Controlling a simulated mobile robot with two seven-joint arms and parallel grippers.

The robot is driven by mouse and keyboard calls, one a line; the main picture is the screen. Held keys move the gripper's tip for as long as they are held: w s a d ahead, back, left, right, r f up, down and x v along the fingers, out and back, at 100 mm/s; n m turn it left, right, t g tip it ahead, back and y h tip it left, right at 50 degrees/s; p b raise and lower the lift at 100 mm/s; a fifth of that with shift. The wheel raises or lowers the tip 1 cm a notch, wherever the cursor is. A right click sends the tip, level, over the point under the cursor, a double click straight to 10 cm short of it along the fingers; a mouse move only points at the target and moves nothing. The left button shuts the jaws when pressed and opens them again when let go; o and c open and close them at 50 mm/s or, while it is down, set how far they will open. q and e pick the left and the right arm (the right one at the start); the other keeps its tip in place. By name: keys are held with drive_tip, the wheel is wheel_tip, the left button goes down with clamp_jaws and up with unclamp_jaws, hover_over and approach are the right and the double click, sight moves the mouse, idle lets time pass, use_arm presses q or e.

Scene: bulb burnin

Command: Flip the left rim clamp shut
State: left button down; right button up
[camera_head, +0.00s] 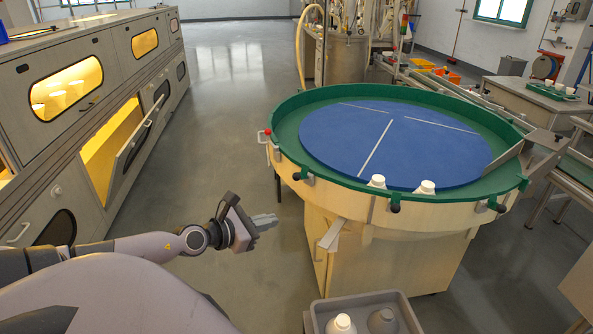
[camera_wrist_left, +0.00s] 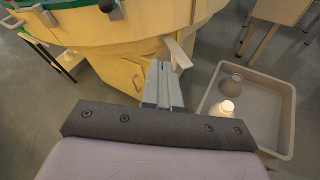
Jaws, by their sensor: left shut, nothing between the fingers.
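The round table with a green rim (camera_head: 285,130) and blue top (camera_head: 385,140) stands right of centre. Along its near rim sit several small metal clamps with dark grips. The leftmost near clamp (camera_head: 304,176) is at the front-left of the rim; whether it is open or shut is too small to tell. A clamp with a dark grip (camera_wrist_left: 109,7) shows at the top of the left wrist view. My left gripper (camera_head: 275,221) is shut and empty, below and left of that leftmost clamp, apart from the rim. Its fingers (camera_wrist_left: 161,70) also show in the wrist view. My right gripper is not in view.
Two white-capped bulbs (camera_head: 377,181) (camera_head: 426,187) stand at the blue top's near edge. A pale bracket (camera_head: 331,235) juts from the table's base near my fingers. Ovens (camera_head: 65,150) with a lowered door line the left; floor between is clear.

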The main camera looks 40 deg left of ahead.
use_arm(q)
drive_tip(key=w+a+r+m+y+b, duration=0.1)
drive_tip(key=w+a+r+m, duration=0.4)
drive_tip(key=m, duration=0.8)
wheel_tip(320, 180, up, 4)
drive_tip(key=a, duration=0.2)
drive_tip(key=shift+a+f+m+y, duration=0.15)
drive_tip(key=shift+a+m+y, duration=0.15)
drive_tip(key=shift+a+m, duration=0.1)
drive_tip(key=shift+w, duration=0.2)
drive_tip(key=b, duration=0.3)
approach(304, 165)
drive_tip(key=shift+w, duration=0.6)
drive_tip(key=shift+f+b+x, duration=0.2)
drive_tip(key=shift+b+x, duration=0.6)
drive_tip(key=shift+x, duration=1.9)
drive_tip(key=shift+w, duration=0.1)
drive_tip(key=shift+w+r+g, duration=0.1)
drive_tip(key=shift+r+g, duration=0.1)
drive_tip(key=shift+g, duration=0.1)
